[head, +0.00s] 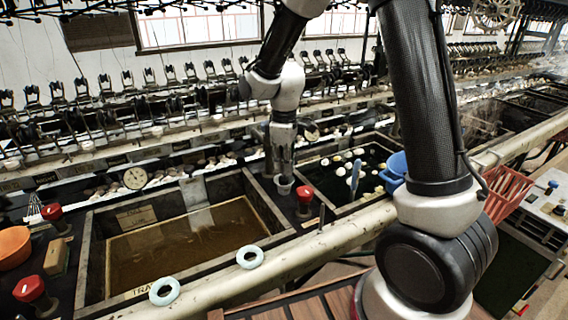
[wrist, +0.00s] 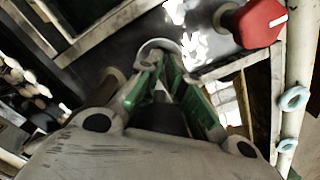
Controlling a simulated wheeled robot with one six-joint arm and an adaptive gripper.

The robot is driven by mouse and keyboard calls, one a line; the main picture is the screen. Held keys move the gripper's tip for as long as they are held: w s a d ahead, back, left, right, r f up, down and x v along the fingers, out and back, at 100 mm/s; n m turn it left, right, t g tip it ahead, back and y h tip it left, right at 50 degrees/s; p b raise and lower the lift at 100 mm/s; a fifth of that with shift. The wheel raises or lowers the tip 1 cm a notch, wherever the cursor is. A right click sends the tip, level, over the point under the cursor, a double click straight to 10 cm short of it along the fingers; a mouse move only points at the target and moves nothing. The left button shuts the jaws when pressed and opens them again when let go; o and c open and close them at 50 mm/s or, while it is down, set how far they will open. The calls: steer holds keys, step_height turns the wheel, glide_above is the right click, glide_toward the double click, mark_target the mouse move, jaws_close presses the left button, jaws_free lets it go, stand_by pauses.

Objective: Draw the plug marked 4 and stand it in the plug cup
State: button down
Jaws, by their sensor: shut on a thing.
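My gripper (head: 284,175) points down at the strip between the two basins. It is shut, with its green-lined fingers (wrist: 163,62) closing on a thing they mostly hide, which I take to be the plug; no number can be read on it. A small pale round cup (head: 284,187) is directly under the fingertips, and its rim (wrist: 160,43) shows around them in the wrist view. The fingertips overlap this cup in both views; I cannot tell how deep the held thing sits in it.
A red knob (head: 305,192) stands close right of the cup; it also shows in the wrist view (wrist: 258,23). A brown-water basin (head: 90,250) lies left, a dark-water basin (head: 325,206) with pale cocoons right. Pale blue rings (head: 250,257) sit on the front rail (head: 345,232).

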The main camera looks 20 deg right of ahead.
steer(key=shift+f, duration=0.2)
steer(key=c, duration=1.5)
jaws_free()
step_height(320, 180, up, 12)
